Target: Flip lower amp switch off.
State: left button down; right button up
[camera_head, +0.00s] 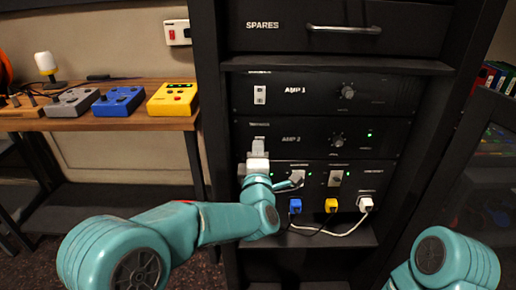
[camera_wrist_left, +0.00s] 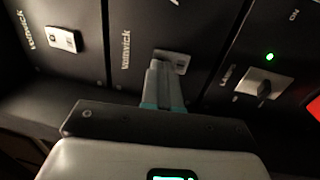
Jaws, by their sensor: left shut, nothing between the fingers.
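The lower amp (camera_head: 300,140), marked AMP 2, is a black panel in the rack with a knob and a lit green light (camera_head: 370,133). Its pale switch plate (camera_head: 259,140) is at the panel's left end, partly hidden by my gripper. My left gripper (camera_head: 258,151) is shut and empty, its tips right at this switch. In the left wrist view the shut fingers (camera_wrist_left: 163,75) reach the switch plate (camera_wrist_left: 174,60) and cover part of it. I cannot tell whether they touch the rocker or which way it is tipped. My right gripper is out of view.
AMP 1 (camera_head: 295,91) with its own switch (camera_head: 260,95) is above. A unit with toggles, green lights and blue, yellow and white plugs (camera_head: 331,205) is below, with a loose cable. Pedals (camera_head: 172,99) stand on a wooden bench at the left.

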pick_arm(q)
jog(key=shift+w, duration=0.3)
jog(key=shift+w+r+g+p, duration=0.25)
jog(key=shift+r+g+p, duration=0.25)
jog(key=shift+r+p, duration=0.25)
jog(key=shift+a+f, duration=0.1)
jog(key=shift+f, duration=0.1)
